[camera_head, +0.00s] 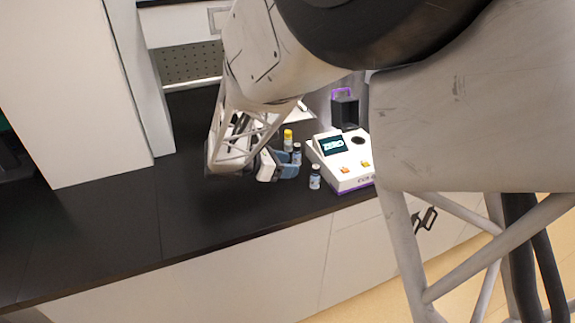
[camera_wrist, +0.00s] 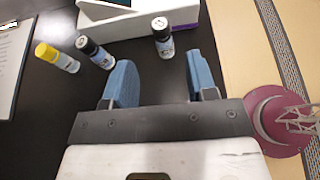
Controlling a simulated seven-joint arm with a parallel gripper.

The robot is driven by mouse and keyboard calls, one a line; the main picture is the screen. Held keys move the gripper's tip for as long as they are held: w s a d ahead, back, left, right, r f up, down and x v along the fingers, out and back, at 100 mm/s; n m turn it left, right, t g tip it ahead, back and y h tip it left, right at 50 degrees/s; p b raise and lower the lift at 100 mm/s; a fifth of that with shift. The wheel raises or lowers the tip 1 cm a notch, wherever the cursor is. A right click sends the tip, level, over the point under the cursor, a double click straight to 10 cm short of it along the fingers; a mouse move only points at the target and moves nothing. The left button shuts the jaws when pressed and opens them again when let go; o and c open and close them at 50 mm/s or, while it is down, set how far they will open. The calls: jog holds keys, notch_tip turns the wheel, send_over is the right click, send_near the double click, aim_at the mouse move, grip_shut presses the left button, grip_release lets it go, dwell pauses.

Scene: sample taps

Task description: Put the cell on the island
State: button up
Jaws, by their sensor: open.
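Several small labelled vials stand on the black counter. One black-capped vial (camera_head: 315,178) stands near the counter's front edge; in the wrist view this vial (camera_wrist: 163,40) is just beyond the gap between my fingers. A second black-capped vial (camera_head: 296,154) stands farther back, seen beyond my left finger in the wrist view (camera_wrist: 95,52). A yellow-capped vial (camera_head: 288,139) is beside it, also in the wrist view (camera_wrist: 57,58). My gripper (camera_wrist: 160,68) is open and empty, with blue fingers. I cannot tell which surface is the island; the black counter (camera_head: 110,220) is the only worktop clearly seen.
A white meter (camera_head: 350,172) with a screen and an open round well stands right of the vials. A black holder (camera_head: 345,112) with a purple handle is behind it. A clipboard (camera_wrist: 10,65) lies at left in the wrist view. The counter's left is clear.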

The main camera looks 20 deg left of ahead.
dwell(0.3)
jog(key=s+d+r+m+g+y, duration=0.1)
jog(key=s+d+r+m+g, duration=0.2)
jog(key=d, duration=0.7)
jog(key=s+d+r+m+g+y, duration=0.1)
jog(key=d+r+m+g, duration=0.3)
jog(key=d, duration=0.6)
jog(key=s+d+r+m+y, duration=0.1)
jog(key=s+d+r+m, duration=0.3)
jog(key=d, duration=0.5)
jog(key=s+d+r+m+y, duration=0.1)
jog(key=s+d+m+y, duration=0.5)
jog(key=s+d+m, duration=1)
jog(key=shift+s+y, duration=0.3)
jog(key=shift+s, duration=0.95)
